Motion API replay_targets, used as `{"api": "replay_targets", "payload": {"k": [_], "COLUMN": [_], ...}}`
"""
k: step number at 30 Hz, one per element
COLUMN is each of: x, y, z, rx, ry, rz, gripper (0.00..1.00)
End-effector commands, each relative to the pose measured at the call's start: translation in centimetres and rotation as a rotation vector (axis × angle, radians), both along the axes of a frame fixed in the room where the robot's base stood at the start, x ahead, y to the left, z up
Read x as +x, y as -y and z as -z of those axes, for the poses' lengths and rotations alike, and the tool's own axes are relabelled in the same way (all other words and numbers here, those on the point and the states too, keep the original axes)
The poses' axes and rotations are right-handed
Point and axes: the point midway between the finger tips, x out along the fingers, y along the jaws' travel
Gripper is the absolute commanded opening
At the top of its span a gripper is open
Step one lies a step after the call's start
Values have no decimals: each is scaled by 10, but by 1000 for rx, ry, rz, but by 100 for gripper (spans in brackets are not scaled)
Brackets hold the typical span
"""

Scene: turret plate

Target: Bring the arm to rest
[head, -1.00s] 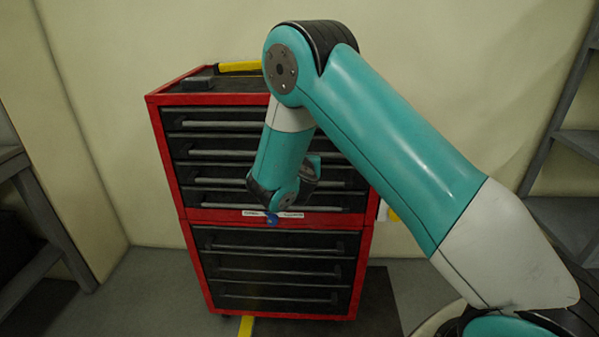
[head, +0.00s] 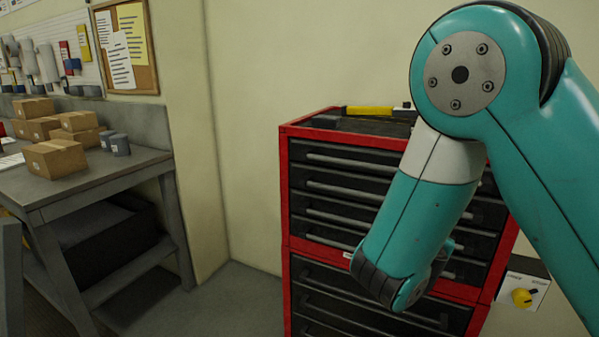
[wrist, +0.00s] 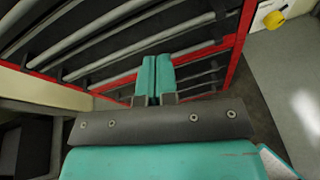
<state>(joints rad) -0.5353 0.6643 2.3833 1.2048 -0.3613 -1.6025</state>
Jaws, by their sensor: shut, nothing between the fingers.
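My arm (head: 540,130) is bent, with its elbow high and its teal forearm hanging down in front of the red tool cabinet (head: 284,200). My gripper (wrist: 154,80) shows in the wrist view as two teal fingers pressed together, with nothing between them. The fingers point towards the cabinet's drawer fronts; I cannot tell the gap, but no contact shows. In the head view the fingers are hidden behind the forearm's lower end.
A white plate with a yellow knob (head: 522,298) is right of the cabinet. A yellow-handled tool (head: 370,111) lies on top. A grey workbench (head: 100,185) with cardboard boxes (head: 56,158) and grey cups stands left. Floor between bench and cabinet is clear.

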Motion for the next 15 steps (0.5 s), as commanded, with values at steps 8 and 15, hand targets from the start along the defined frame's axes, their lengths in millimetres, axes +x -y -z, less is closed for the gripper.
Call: {"api": "replay_targets", "payload": {"k": [8, 15], "x": [-80, -180], "y": [-22, -110], "z": [18, -25], "rx": [1059, 1626], "ry": [40, -195], "rz": [652, 1199], "gripper": [0, 0]}}
